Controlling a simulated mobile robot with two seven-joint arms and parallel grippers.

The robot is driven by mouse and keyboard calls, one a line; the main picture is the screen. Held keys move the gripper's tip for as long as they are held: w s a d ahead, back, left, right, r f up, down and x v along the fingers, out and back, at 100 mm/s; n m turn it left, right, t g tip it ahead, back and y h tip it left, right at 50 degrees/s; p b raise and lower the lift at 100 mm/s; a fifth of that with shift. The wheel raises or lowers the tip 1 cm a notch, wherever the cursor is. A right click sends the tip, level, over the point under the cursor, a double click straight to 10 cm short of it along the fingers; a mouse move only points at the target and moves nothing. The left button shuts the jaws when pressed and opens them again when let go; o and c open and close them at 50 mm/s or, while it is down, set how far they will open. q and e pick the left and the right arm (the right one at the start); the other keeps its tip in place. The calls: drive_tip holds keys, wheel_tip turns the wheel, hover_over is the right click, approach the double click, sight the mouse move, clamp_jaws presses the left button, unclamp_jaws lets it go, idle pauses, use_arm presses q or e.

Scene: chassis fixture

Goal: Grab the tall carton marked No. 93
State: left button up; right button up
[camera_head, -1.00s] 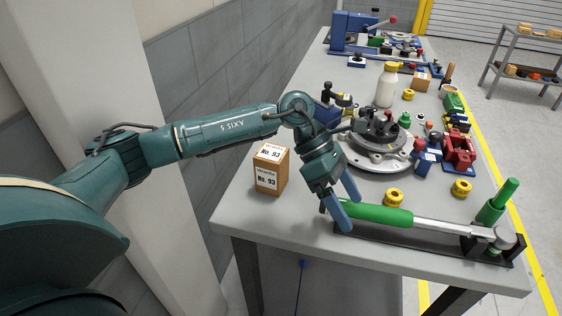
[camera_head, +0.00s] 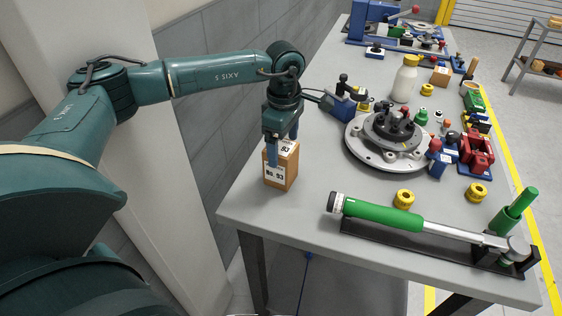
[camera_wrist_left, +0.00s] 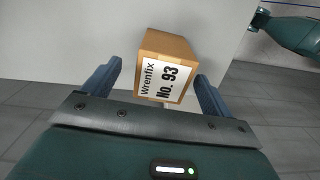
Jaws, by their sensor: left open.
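The tall carton marked No. 93 (camera_head: 283,166) is brown with white labels and stands upright on the near left part of the grey table (camera_head: 318,178). In the left wrist view the carton (camera_wrist_left: 167,68) lies between the two spread fingers of my left gripper (camera_wrist_left: 158,88), with a gap on the left and a narrower one on the right. The gripper is open and holds nothing. My right gripper is not in view.
A green-handled torque wrench (camera_head: 400,219) lies in a black holder along the near edge. Yellow knobs (camera_head: 404,199), a round metal fixture (camera_head: 386,146) and a white bottle (camera_head: 405,82) stand to the right. The wall (camera_head: 215,85) is close on the left.

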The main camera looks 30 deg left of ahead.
use_arm(q)
drive_tip(key=f, duration=0.1)
drive_tip(key=f+p, duration=0.1)
drive_tip(key=f, duration=0.3)
drive_tip(key=shift+s+a+f+p, duration=0.15)
drive_tip(key=shift+s+a+p, duration=0.1)
drive_tip(key=shift+p, duration=0.05)
drive_tip(key=c, duration=1.3)
